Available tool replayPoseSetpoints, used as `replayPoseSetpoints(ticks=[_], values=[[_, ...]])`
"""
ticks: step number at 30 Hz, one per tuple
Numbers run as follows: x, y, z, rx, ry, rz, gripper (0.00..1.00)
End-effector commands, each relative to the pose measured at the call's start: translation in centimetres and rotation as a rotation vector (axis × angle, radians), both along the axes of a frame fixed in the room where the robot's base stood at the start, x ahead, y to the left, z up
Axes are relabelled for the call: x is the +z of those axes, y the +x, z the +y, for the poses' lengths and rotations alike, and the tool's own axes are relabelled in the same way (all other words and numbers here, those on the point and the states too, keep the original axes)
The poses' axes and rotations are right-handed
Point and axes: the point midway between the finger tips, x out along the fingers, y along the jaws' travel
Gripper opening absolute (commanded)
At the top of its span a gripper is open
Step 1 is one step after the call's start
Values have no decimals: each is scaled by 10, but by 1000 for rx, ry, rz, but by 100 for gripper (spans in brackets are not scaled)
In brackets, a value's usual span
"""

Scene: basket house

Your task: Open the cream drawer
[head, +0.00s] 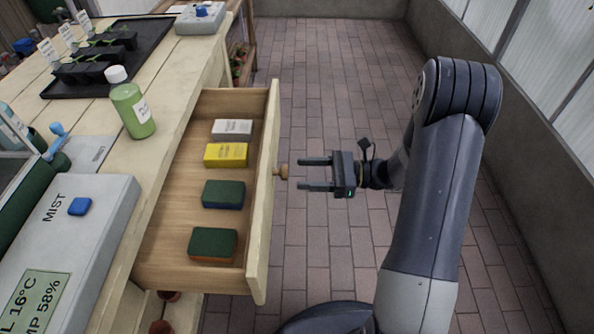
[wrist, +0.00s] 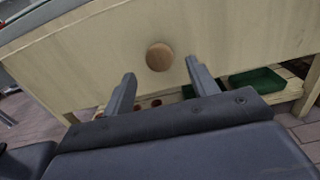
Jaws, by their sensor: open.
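The cream drawer (head: 262,208) stands pulled out from the cream bench in the head view, and its wooden inside shows. Its front also fills the upper wrist view (wrist: 95,60). A round wooden knob (head: 281,171) sits on the drawer front, and it also shows in the wrist view (wrist: 159,57). My gripper (head: 302,174) is open and empty, with its fingers pointing at the knob. In the head view the fingertips are just right of the knob, with a small gap. In the wrist view (wrist: 160,70) the knob lies beyond and between the fingertips.
The drawer holds a grey block (head: 232,130), a yellow block (head: 226,154) and two green-topped blocks (head: 223,194). A green bottle (head: 132,108) and a MIST box (head: 75,235) stand on the bench top. The brick floor (head: 330,90) around my gripper is clear.

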Motion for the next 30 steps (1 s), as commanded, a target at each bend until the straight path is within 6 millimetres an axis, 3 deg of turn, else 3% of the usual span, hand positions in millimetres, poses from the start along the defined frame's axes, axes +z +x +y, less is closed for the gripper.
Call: replayPoseSetpoints(ticks=[6,12,25,30], values=[[1,-3,-45,-5,1,0,56],[0,-5,-68,-2,0,1,56],[0,-6,-73,1,0,1,56],[-1,-6,-62,4,0,1,56]])
